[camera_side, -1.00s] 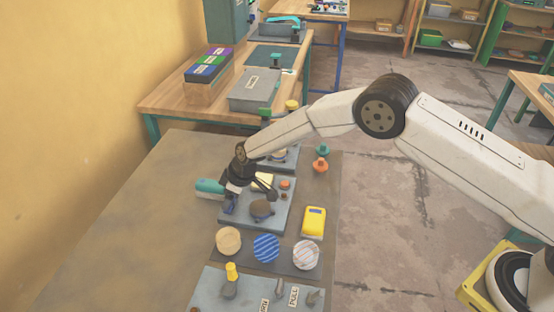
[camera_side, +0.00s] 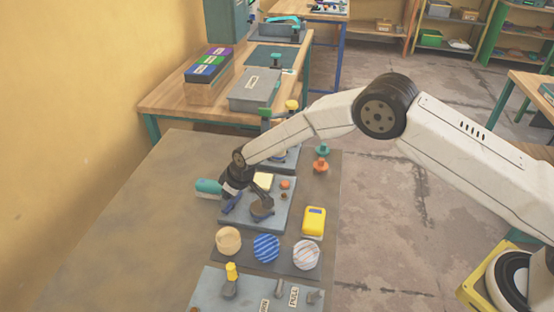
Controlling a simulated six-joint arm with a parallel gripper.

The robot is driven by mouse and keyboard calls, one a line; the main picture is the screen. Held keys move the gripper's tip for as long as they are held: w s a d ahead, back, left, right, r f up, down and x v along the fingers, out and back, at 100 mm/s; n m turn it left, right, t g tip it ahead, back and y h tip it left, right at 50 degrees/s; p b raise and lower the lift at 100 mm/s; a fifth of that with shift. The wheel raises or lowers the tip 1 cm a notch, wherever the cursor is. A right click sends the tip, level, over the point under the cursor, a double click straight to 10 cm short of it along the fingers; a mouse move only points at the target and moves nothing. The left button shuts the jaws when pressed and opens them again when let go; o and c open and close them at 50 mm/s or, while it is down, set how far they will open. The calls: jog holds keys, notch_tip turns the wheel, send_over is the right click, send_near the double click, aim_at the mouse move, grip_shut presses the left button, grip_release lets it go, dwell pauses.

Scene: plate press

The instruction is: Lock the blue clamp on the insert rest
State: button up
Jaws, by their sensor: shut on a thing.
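The blue clamp (camera_side: 232,204) is on the left part of a grey base plate (camera_side: 283,213), in the middle of the side view. My gripper (camera_side: 229,194) reaches down to it from above and is shut on it; the fingers hide much of the clamp. A dark, round rest (camera_side: 262,210) stands on the same plate just right of the clamp. A dark arm, with a small blue part near its lower end, leans down over the rest. I cannot tell whether it touches the rest.
A teal handle (camera_side: 208,187) sticks out left of the plate. A yellow box (camera_side: 314,222) lies to the right. Wooden, blue and striped discs (camera_side: 266,248) lie in front. Teal and orange knobs (camera_side: 321,166) stand behind right. The table's left side is clear.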

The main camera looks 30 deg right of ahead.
jog(key=shift+s+a+m+t+h, duration=0.15)
jog(key=shift+m+h, duration=0.25)
jog(key=shift+m, duration=0.65)
jog(key=shift+w+d+m+t+h, duration=0.15)
jog(key=shift+m+h, duration=0.25)
jog(key=shift+m, duration=0.65)
jog(key=shift+s+a+m+h, duration=0.15)
jog(key=shift+m+h, duration=0.65)
jog(key=shift+m, duration=1.1)
jog(key=m+h, duration=0.1)
jog(key=m, duration=0.2)
jog(key=shift+m, duration=0.3)
jog(key=m, duration=0.2)
jog(key=m+g+h, duration=0.1)
jog(key=m, duration=0.1)
jog(key=shift+a+h, duration=0.1)
jog(key=shift+h, duration=0.2)
jog(key=o, duration=1.2)
jog(key=shift+r, duration=0.1)
jog(key=v, duration=0.7)
jog(key=shift+r, duration=0.3)
